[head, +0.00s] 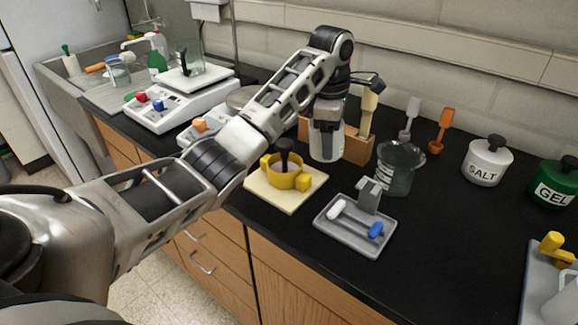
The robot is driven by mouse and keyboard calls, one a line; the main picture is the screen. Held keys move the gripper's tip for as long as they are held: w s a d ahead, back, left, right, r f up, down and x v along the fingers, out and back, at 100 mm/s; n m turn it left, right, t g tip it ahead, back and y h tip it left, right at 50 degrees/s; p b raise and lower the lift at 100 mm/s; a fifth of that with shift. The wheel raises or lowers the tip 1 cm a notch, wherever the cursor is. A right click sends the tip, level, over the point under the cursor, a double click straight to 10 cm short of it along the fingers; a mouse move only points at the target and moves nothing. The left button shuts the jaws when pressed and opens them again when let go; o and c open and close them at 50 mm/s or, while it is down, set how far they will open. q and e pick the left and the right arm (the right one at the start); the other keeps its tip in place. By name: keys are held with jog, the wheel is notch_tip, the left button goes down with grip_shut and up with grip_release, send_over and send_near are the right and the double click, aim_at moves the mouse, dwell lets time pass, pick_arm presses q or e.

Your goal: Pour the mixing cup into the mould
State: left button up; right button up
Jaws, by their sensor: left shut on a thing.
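My left gripper (326,122) points down over the middle of the counter, shut on a pale, whitish cup-like thing (326,146). It looks like the mixing cup, upright, but its rim and contents are hidden by the gripper. A round yellow holder with side lugs (287,179), likely the mould, sits on a cream board (262,191), left of and nearer than the held thing. A black knobbed piece (286,151) stands up from its middle. The held thing is apart from the yellow holder. My right gripper is not in view.
A clear beaker (398,172) stands right of my gripper, close by. A grey tray (333,238) with a white and a blue piece lies in front. A wooden holder (357,150) stands behind. Salt (487,165) and gel (554,190) jars are at right.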

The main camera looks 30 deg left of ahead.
pick_arm(q)
jog(key=shift+s+a, duration=0.1)
jog(key=shift+a, duration=0.2)
jog(key=shift+w+d+r+g, duration=0.15)
jog(key=shift+r+g, duration=0.2)
jog(key=shift+r, duration=0.15)
jog(key=shift+w+d+r+g, duration=0.1)
jog(key=shift+w+r+g, duration=0.05)
jog(key=shift+r+g, duration=0.25)
notch_tip(320, 180, up, 5)
jog(key=shift+r, duration=0.1)
